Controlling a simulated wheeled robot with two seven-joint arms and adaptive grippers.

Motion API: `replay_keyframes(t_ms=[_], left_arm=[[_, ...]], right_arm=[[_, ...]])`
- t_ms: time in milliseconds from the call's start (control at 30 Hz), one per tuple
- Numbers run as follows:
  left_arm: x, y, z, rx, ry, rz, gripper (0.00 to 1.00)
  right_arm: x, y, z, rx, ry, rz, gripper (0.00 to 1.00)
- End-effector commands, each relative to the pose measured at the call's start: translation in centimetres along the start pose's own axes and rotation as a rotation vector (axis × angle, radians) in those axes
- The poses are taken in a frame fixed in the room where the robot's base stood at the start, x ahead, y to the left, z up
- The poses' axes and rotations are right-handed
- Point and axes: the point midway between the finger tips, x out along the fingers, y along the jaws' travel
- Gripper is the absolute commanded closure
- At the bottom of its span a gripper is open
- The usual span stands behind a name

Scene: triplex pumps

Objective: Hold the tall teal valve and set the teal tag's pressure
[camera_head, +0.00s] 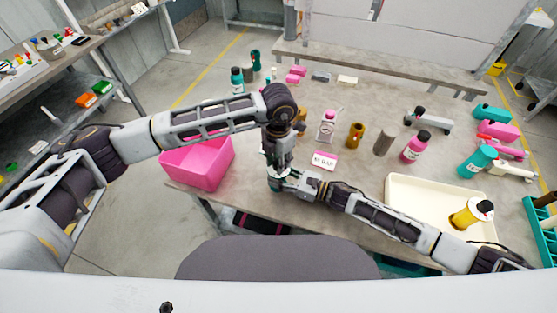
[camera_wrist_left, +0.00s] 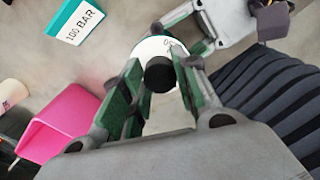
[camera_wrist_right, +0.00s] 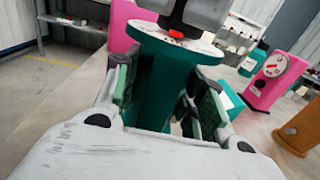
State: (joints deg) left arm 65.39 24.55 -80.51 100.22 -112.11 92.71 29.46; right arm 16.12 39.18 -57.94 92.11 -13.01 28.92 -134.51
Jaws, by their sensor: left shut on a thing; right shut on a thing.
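The tall teal valve (camera_wrist_right: 158,85) stands upright in the right wrist view, with a white dial (camera_wrist_right: 180,39) and a small red pointer on top. My right gripper (camera_head: 282,184) is shut around its body from the side. My left gripper (camera_head: 275,166) comes from above and is shut on the black knob (camera_wrist_left: 159,74) over the white dial (camera_wrist_left: 176,45). The gripper fingers hide most of the dial's scale. The teal tag (camera_wrist_left: 75,20) lies at the upper left of the left wrist view and reads 100 BAR. In the head view the arms mostly hide the valve.
A pink bin (camera_head: 205,168) is at the table's left edge. A pink tag (camera_head: 325,160) lies right of the grippers. A bottle (camera_head: 326,127), a mustard cylinder (camera_head: 355,136) and a grey cylinder (camera_head: 383,141) stand behind. A cream tray (camera_head: 402,195) is at the right.

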Motion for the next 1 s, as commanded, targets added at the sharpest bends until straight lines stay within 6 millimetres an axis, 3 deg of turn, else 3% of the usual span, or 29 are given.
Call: replay_keyframes(t_ms=[567, 600, 767, 1000], left_arm=[[-0.11, 0.10, 0.12, -0.046, -0.004, 0.002, 0.94], [-0.11, 0.10, 0.12, -0.046, -0.004, 0.002, 0.69], [-0.08, 0.08, 0.08, -0.045, -0.003, 0.001, 0.48], [-0.03, 0.05, 0.04, -0.045, -0.001, 0.001, 0.47]], right_arm=[[0.02, 0.18, -0.04, 0.000, 0.000, 0.003, 0.96], [0.03, 0.18, -0.04, 0.000, 0.000, 0.003, 0.96], [0.02, 0.16, -0.04, 0.001, 0.000, 0.002, 0.96], [0.01, 0.09, -0.04, 0.001, 0.000, 0.001, 0.96]])
